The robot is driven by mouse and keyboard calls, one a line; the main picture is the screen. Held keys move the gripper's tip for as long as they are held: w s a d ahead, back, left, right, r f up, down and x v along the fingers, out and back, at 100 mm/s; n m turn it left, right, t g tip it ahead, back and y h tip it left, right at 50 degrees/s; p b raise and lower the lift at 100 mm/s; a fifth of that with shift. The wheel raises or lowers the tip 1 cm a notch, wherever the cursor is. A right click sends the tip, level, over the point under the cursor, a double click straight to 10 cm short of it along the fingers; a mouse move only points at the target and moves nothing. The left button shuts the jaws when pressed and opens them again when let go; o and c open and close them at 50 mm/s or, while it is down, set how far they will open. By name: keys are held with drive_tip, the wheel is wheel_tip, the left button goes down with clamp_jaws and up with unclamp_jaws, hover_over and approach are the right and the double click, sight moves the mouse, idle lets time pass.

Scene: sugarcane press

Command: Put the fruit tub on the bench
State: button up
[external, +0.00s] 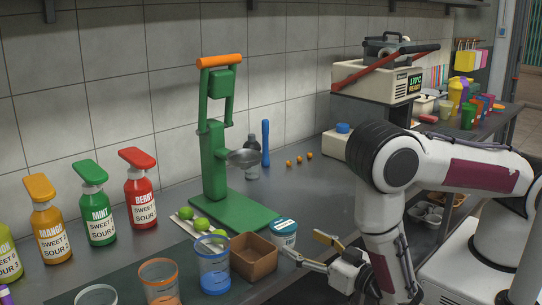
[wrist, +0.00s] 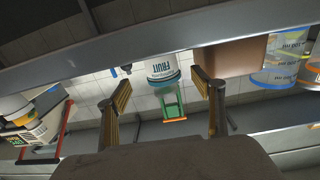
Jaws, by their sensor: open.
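The fruit tub (external: 283,236) is a small white tub with a blue-green label and lid. It appears upright on the grey bench (external: 318,196) near its front edge, just right of a brown box. My gripper (external: 305,247) is open at the front edge, right beside the tub, its yellow-padded fingers pointing toward it. In the wrist view, where the scene appears upside down, the tub (wrist: 162,66) shows in the gap between my open fingers (wrist: 160,82), seemingly beyond the tips. I cannot tell whether a finger touches it.
The brown box (external: 254,258) and a blue-rimmed cup (external: 214,268) stand left of the tub. The green press (external: 216,165) stands behind, with limes (external: 202,224) at its base. Syrup bottles (external: 139,190) line the left. The bench behind the tub, right of the press, is mostly clear.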

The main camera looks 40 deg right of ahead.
drive_tip(key=shift+s+d+r+m+h, duration=0.1)
drive_tip(key=shift+d+r+m+h, duration=0.25)
drive_tip(key=shift+m+h, duration=0.35)
drive_tip(key=s+m+g, duration=0.1)
drive_tip(key=m, duration=0.2)
drive_tip(key=s+a+f+m+g+h, duration=0.1)
drive_tip(key=m+g, duration=0.1)
drive_tip(key=s+m+g+h, duration=0.1)
drive_tip(key=m+g, duration=0.1)
drive_tip(key=m, duration=0.1)
drive_tip(key=shift+s+a+f+m, duration=0.1)
drive_tip(key=shift+a+f+m, duration=0.1)
drive_tip(key=shift+m, duration=0.1)
drive_tip(key=s+a+r+n+g+y, duration=0.1)
drive_tip(key=s+a+r+g+y, duration=0.15)
drive_tip(key=a, duration=0.65)
drive_tip(key=s+a+r+n+g+y, duration=0.15)
drive_tip(key=a+y, duration=0.25)
drive_tip(key=a, duration=0.5)
wheel_tip(320, 180, up, 5)
drive_tip(key=n+g+h, duration=0.2)
drive_tip(key=n+g, duration=0.4)
drive_tip(key=n, duration=0.6)
hover_over(285, 226)
drive_tip(key=s, duration=0.2)
drive_tip(key=shift+w+d+y, duration=0.2)
drive_tip(key=shift+d+y, duration=0.05)
drive_tip(key=shift+d, duration=0.1)
drive_tip(key=shift+f, duration=0.1)
